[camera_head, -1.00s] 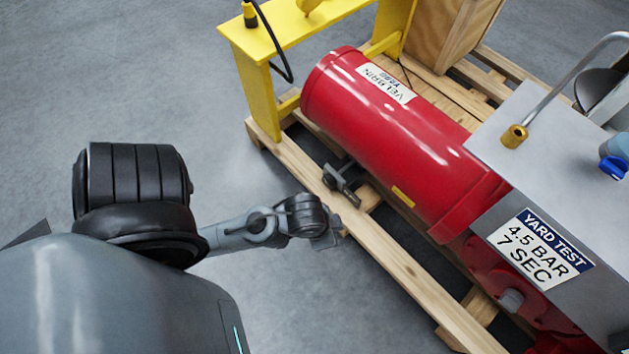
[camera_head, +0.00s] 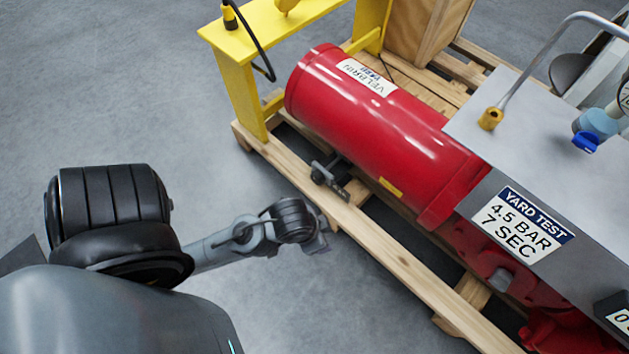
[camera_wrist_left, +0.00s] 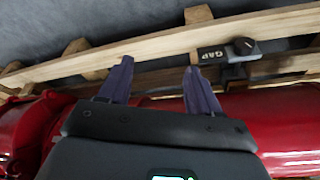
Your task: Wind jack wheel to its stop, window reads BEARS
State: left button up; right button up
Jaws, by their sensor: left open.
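A small dark jack (camera_head: 325,178) sits at the pallet's near edge beside the red cylinder (camera_head: 375,130) in the head view. In the left wrist view the jack has a round dark knob or wheel (camera_wrist_left: 245,46) beside a small window (camera_wrist_left: 214,54) that seems to read GAP. My left gripper (camera_head: 320,238) is in front of the pallet, apart from the jack and nearer to me. In the left wrist view its two fingers (camera_wrist_left: 157,82) are spread and empty, with the wheel beyond them to the right. My right gripper is not in view.
The wooden pallet (camera_head: 375,236) carries the cylinder and a grey box with a YARD TEST sign (camera_head: 517,226). A yellow frame (camera_head: 228,80) with a black cable stands at the cylinder's far end. A bent pipe (camera_head: 515,90) rises at right. The floor at left is clear.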

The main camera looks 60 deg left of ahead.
pick_arm(q)
jog(key=o, duration=0.3)
jog(key=w, duration=0.1)
jog(key=w+n+t, duration=0.1)
jog(key=shift+w+a+r+t, duration=0.4)
jog(key=w+f+n+t, duration=0.1)
jog(key=w+n, duration=0.1)
jog(key=n+t+y+p, duration=0.3)
jog(key=t+y+p, duration=0.1)
jog(key=t+p, duration=0.3)
send_near(315, 179)
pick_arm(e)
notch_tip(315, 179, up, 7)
pick_arm(q)
jog(key=b+x, duration=0.3)
jog(key=x, duration=0.2)
jog(key=b+x, duration=0.2)
jog(key=x, duration=0.1)
jog(key=shift+w+a+f+b, duration=0.1)
jog(key=shift+a+f+b, duration=0.05)
jog(key=shift+f+b, duration=0.2)
jog(key=shift+w+f, duration=0.15)
jog(key=shift+w, duration=0.25)
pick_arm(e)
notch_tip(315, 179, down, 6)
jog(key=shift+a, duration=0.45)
pick_arm(q)
jog(key=shift+a, duration=0.1)
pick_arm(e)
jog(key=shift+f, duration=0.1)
